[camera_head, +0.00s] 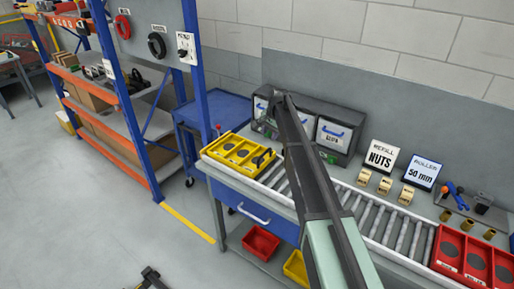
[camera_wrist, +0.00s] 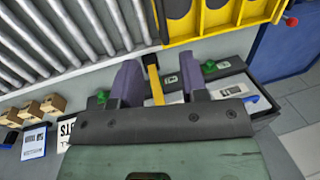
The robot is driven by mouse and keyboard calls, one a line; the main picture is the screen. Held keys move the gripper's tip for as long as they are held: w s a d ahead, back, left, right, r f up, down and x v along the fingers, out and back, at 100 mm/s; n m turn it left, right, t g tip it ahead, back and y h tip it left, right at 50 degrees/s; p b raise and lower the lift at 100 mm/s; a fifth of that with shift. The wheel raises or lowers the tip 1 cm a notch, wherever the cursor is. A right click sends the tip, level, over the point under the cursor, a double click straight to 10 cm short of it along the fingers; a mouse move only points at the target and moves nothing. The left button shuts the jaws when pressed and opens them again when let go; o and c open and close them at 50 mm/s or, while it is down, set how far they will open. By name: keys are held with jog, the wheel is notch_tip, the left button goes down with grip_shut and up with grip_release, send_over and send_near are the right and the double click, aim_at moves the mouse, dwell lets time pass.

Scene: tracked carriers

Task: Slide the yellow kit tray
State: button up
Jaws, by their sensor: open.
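The yellow kit tray (camera_head: 214,152) sits at the left end of the roller conveyor (camera_head: 374,218) in the head view, with dark round recesses in its compartments. Part of it shows at the top right of the wrist view (camera_wrist: 222,43). My gripper (camera_wrist: 157,75) is open, its two dark fingers spread near the tray's corner. A narrow yellow strip with a dark end (camera_wrist: 154,80) shows between the fingers; I cannot tell whether it is touched or belongs to the tray. My gripper is not clearly visible in the head view, where my arm blocks part of the conveyor.
Grey bins (camera_head: 337,134) stand behind the conveyor. A NUTS sign (camera_head: 380,157), a roller sign (camera_head: 425,171) and several small tan blocks stand right of them. A red tray (camera_head: 447,250) is at the far right. A blue cart (camera_head: 215,112) stands beyond the conveyor's left end.

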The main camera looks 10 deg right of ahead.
aim_at(264, 153)
jog(key=b+x, duration=1)
jog(key=x, duration=0.1)
jog(key=shift+w+f+b, duration=0.1)
jog(key=shift+f+b, duration=0.1)
jog(key=shift+b, duration=0.1)
jog(key=shift+r, duration=0.15)
jog(key=shift+c, duration=0.3)
grip_shut()
